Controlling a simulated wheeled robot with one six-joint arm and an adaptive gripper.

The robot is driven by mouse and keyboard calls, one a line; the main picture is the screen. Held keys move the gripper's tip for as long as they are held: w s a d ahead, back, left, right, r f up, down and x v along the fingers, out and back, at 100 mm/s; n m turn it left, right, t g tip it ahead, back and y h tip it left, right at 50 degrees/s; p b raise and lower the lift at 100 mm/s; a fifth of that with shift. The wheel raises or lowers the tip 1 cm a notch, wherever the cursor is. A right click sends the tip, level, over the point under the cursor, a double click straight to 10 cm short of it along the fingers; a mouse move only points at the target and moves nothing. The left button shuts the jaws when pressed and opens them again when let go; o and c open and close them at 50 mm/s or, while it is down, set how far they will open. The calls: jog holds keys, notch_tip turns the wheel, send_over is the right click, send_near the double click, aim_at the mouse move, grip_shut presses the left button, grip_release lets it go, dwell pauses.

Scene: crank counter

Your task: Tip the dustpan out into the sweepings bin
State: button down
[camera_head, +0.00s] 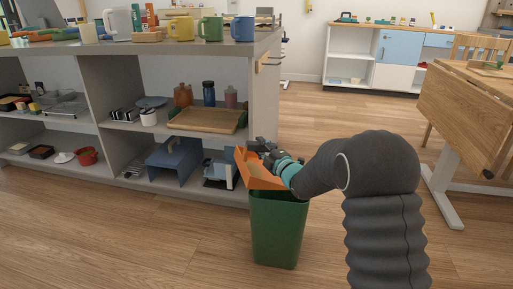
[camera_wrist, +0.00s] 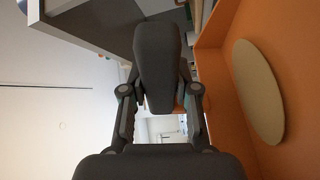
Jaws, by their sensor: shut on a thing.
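The orange dustpan (camera_head: 262,182) is above the green sweepings bin (camera_head: 278,232), tilted, its lower part at the bin's rim. I cannot tell whether it touches the rim. My gripper (camera_head: 268,152) is shut on the dustpan, with the grip itself partly hidden by my wrist. In the wrist view the orange dustpan (camera_wrist: 220,70) fills the right side, with a flat beige oval patch (camera_wrist: 258,92) on its face. My gripper (camera_wrist: 158,100) shows dark in the middle there. The inside of the bin is hidden.
A grey shelf counter (camera_head: 252,95) stands close behind the bin, with mugs on top and a wooden tray (camera_head: 208,120) and other goods inside. A wooden table (camera_head: 465,110) stands at the right. The floor left of the bin is clear.

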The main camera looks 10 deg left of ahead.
jog(key=shift+w+d+r+m+p, duration=0.35)
jog(key=shift+d+r+m+p, duration=0.5)
jog(key=shift+p, duration=0.55)
jog(key=shift+w+d+f+m+t+b, duration=0.1)
jog(key=shift+w+d+m+t+b, duration=0.25)
jog(key=shift+d+m+t+b, duration=0.25)
jog(key=w+d+m+t+h+b, duration=0.1)
jog(key=w+d+m+b, duration=0.3)
jog(key=d+m, duration=0.4)
jog(key=shift+w+d+r+m+t, duration=0.25)
jog(key=shift+d+m+t, duration=0.15)
jog(key=shift+m+t, duration=0.5)
jog(key=shift+m+t+h, duration=0.5)
jog(key=shift+m+h, duration=0.2)
jog(key=shift+m, duration=1.25)
